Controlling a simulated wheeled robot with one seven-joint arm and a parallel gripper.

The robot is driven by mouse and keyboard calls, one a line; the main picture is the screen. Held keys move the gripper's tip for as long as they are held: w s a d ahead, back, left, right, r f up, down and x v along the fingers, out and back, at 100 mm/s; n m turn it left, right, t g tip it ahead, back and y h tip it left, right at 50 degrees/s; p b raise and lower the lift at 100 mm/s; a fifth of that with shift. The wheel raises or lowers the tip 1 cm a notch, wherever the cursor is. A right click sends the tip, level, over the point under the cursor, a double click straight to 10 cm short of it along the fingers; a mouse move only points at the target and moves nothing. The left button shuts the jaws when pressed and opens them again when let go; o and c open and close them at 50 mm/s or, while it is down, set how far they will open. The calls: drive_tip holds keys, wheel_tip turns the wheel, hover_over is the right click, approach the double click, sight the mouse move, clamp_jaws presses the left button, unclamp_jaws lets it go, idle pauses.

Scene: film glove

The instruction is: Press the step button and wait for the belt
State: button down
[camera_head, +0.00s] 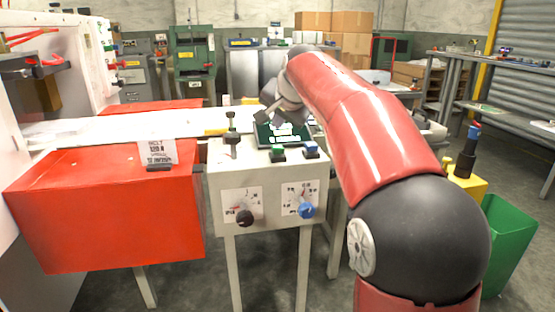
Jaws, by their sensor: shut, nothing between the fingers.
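A pale control box (262,180) stands in the middle on thin legs. A green button (278,154) and a blue button (311,149) sit at its front top edge; I cannot read which is the step button. A small lit screen (285,133) is behind them, partly covered by my arm. The white belt (125,129) runs left from the box between red housings. My gripper (266,116) is small and partly hidden at the end of my red arm, beyond the buttons near the screen. It looks shut and empty, apart from both buttons.
A black knob (244,217) and a blue knob (306,210) are on the front face. A red housing (105,205) with a paper sign (158,152) is at left. A green bin (508,245) stands at right.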

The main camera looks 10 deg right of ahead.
sight(279, 148)
drive_tip(key=shift+f+b, duration=0.7)
drive_tip(key=shift+f, duration=0.9)
drive_tip(key=shift+f, duration=0.1)
idle(0.6)
drive_tip(key=shift+f, duration=0.3)
